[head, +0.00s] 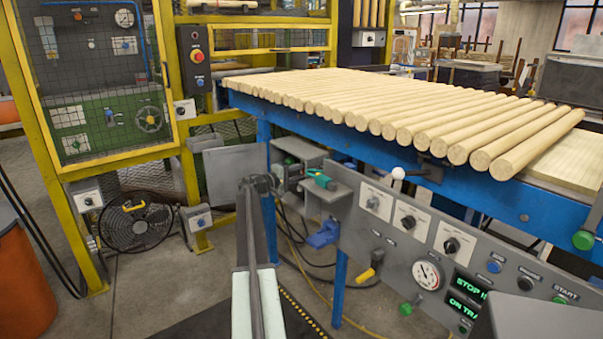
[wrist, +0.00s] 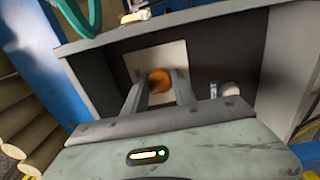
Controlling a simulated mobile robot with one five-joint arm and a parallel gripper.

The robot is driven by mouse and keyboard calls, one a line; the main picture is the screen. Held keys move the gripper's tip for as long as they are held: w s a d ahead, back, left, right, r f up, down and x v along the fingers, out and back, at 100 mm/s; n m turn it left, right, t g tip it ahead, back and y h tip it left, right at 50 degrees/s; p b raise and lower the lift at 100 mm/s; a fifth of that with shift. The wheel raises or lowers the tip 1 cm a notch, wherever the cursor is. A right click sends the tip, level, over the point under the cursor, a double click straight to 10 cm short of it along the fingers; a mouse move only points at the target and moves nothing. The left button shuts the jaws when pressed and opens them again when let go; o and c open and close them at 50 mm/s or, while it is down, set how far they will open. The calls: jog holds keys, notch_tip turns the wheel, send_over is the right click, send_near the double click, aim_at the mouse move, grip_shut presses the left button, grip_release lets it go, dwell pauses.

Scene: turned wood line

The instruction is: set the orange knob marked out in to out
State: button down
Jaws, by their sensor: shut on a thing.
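In the wrist view, the orange knob (wrist: 159,80) sits on a pale square plate on a dark grey panel. My gripper (wrist: 160,92) has one finger at each side of the knob and is shut on it. The knob's pointer and the out and in marks cannot be read, so I cannot tell its setting. In the head view, my arm reaches forward from the bottom middle, with my gripper (head: 262,184) at the grey boxes by the blue table's left end. The orange knob is hidden there.
A grey control panel (head: 385,262) with black knobs, a gauge and green displays stands right of my arm. The blue table (head: 405,160) carries several wooden rods (head: 390,110). A yellow guard frame (head: 180,135) and a floor fan (head: 138,222) are on the left.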

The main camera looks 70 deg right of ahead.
jog(key=shift+n, duration=0.5)
jog(key=c, duration=1)
grip_release()
jog(key=shift+a, duration=0.1)
jog(key=v, duration=0.7)
jog(key=shift+w+a, duration=0.2)
jog(key=shift+a, duration=0.1)
